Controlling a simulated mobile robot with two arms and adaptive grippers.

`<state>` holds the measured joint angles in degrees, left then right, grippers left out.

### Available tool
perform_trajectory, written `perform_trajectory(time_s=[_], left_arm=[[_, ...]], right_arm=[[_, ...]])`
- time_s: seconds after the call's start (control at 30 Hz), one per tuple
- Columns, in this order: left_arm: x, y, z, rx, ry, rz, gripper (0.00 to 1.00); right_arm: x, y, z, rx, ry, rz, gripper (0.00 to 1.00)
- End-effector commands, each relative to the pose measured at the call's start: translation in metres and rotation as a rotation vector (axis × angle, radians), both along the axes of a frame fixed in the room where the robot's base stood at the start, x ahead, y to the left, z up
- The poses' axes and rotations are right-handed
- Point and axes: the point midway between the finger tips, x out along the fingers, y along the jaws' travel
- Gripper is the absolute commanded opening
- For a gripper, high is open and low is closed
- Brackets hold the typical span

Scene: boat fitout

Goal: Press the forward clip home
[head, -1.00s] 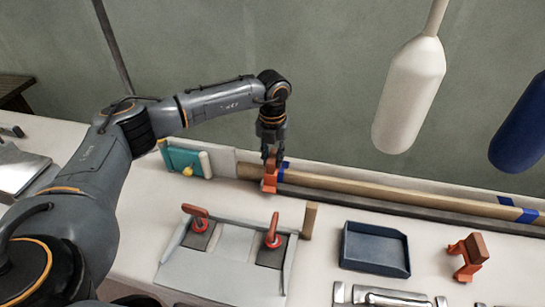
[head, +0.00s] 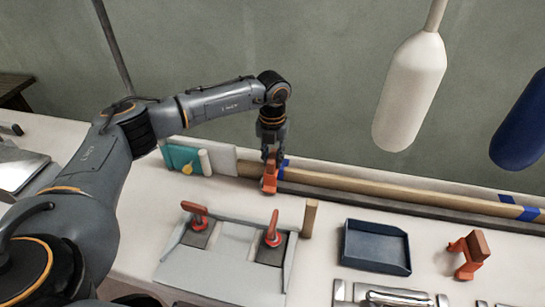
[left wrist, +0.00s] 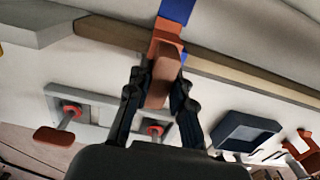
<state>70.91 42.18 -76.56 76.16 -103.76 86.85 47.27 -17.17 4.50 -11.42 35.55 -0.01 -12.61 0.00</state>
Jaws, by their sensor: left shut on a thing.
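An orange clip (head: 270,182) sits at the left part of the long wooden strip (head: 380,190), just beside a blue tape mark (head: 283,166). My left gripper (head: 271,156) reaches down from above and is shut on this clip. In the left wrist view the clip's brown-orange block (left wrist: 160,82) stands between the two dark fingers, with its orange part against the strip near the blue tape (left wrist: 176,10). Whether the clip is fully seated is hidden by the fingers. A second orange clip (head: 467,256) stands loose on the bench at the right. My right gripper is not seen.
A grey fixture (head: 225,262) with two red-handled clamps stands in front of the strip. A dark blue tray (head: 375,248) lies to its right, with metal parts (head: 390,297) nearer. White (head: 410,95) and navy (head: 522,130) fenders hang above the right side.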

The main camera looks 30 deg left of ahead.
Motion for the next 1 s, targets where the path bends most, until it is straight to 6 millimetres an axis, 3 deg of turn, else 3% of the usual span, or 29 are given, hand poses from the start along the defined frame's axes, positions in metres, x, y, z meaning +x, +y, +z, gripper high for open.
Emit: perform_trajectory(time_s=[0.17,0.2,0.33,0.73,1.0], left_arm=[[-0.002,0.0,-0.007,0.001,0.008,-0.001,0.0],[-0.002,0.0,-0.008,0.001,0.008,-0.001,0.24],[-0.002,0.0,-0.007,0.001,0.007,-0.001,0.48],[-0.001,0.0,0.003,0.0,0.002,-0.001,0.48],[0.0,0.0,0.055,0.0,0.0,-0.001,0.48]], right_arm=[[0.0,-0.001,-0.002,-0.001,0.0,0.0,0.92],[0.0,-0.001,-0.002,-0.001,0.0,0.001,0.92],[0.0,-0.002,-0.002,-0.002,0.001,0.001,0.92],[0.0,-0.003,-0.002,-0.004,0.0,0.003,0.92],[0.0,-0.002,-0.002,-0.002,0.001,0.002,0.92]])
